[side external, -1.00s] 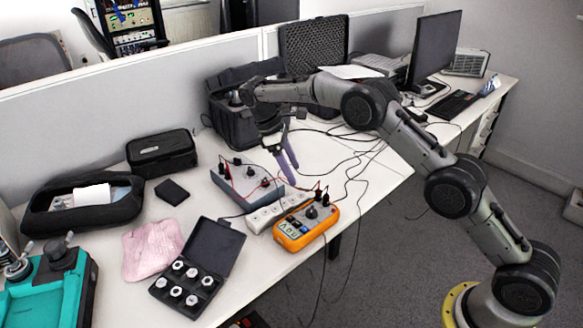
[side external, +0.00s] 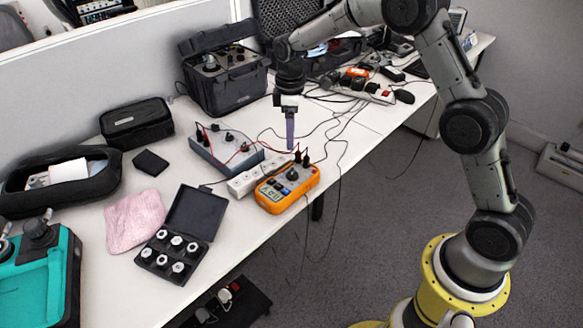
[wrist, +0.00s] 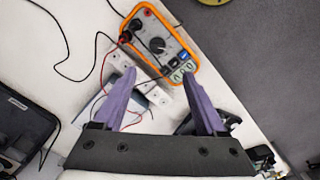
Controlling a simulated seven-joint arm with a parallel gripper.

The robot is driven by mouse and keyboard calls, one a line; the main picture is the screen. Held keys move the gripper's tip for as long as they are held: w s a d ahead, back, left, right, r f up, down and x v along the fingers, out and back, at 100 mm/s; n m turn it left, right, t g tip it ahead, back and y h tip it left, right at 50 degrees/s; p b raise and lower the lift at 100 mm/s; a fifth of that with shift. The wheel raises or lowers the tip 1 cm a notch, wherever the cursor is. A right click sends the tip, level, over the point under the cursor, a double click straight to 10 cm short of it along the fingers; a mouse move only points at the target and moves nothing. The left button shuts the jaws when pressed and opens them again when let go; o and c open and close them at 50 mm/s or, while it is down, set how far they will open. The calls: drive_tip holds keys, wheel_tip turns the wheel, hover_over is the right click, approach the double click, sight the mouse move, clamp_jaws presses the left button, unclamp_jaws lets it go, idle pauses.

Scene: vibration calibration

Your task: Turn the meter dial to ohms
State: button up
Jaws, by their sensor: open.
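The orange meter (side external: 270,203) lies on the white table near its front edge, with a dark round dial (side external: 292,174) on its face. In the wrist view the meter (wrist: 181,44) is at the top, beyond my fingertips, and its dial (wrist: 157,45) is plainly visible. The dial's pointer setting is too small to read. My gripper (side external: 290,147) points down above the table, behind the meter in the side view. In the wrist view its two purple fingers (wrist: 160,74) are apart with nothing held between them, and they do not touch the dial.
Dark plugs and leads (side external: 301,158) stick up from the meter's back end. A white power strip (side external: 257,176) and a grey-blue knobbed box (side external: 225,152) lie left of it. An open black case of sensors (side external: 196,212) and a pink cloth (side external: 134,221) are further left.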

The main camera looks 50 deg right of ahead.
sight(292, 171)
drive_tip(key=f, duration=1.3)
drive_tip(key=shift+d+f, duration=0.15)
drive_tip(key=shift+d, duration=0.15)
drive_tip(key=shift+c, duration=0.3)
clamp_jaws()
